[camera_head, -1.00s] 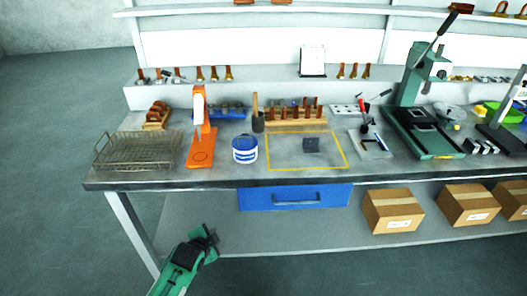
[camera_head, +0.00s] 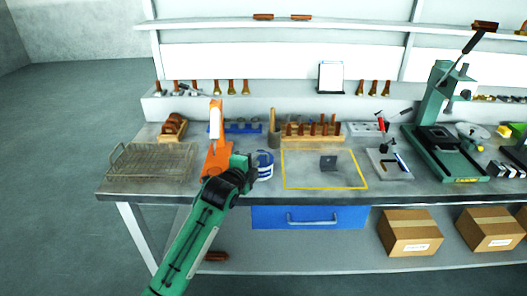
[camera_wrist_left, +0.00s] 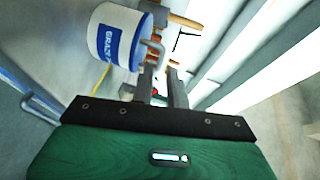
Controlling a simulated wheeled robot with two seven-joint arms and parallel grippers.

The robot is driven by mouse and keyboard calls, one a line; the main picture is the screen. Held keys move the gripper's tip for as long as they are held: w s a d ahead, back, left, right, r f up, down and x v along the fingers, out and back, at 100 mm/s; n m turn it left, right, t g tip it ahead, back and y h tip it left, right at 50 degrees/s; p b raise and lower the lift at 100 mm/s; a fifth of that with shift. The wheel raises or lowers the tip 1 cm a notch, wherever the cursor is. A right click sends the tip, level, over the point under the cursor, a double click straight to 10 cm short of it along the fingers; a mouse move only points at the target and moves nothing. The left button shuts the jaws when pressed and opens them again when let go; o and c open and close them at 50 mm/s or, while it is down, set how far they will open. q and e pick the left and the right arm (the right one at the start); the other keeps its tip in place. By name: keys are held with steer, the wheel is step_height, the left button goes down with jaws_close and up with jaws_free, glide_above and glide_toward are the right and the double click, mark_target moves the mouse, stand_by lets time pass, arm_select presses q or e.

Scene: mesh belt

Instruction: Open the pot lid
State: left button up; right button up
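The pot (camera_head: 265,165) is a small white tub with a blue label band, upright on the bench. My left arm partly covers it in the head view. In the left wrist view the pot (camera_wrist_left: 112,38) shows large at upper left, with its printed blue label; its lid is not clearly seen. My left gripper (camera_head: 250,168) is in front of the pot at its left side. In the wrist view its two fingers (camera_wrist_left: 161,72) stand apart with nothing seen held between them, beside the pot. My right gripper is out of view.
An orange stand (camera_head: 216,155) is close behind my left gripper. A wire basket (camera_head: 150,162) lies to the left. A yellow-outlined area (camera_head: 325,180) with a small dark block is right of the pot. A wooden-handled tool holder (camera_head: 273,135) stands behind it.

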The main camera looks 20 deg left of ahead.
mark_target(263, 159)
arm_select(q)
steer(key=x, duration=0.7)
steer(key=shift+w+p, duration=0.25)
steer(key=shift+p, duration=0.15)
jaws_close()
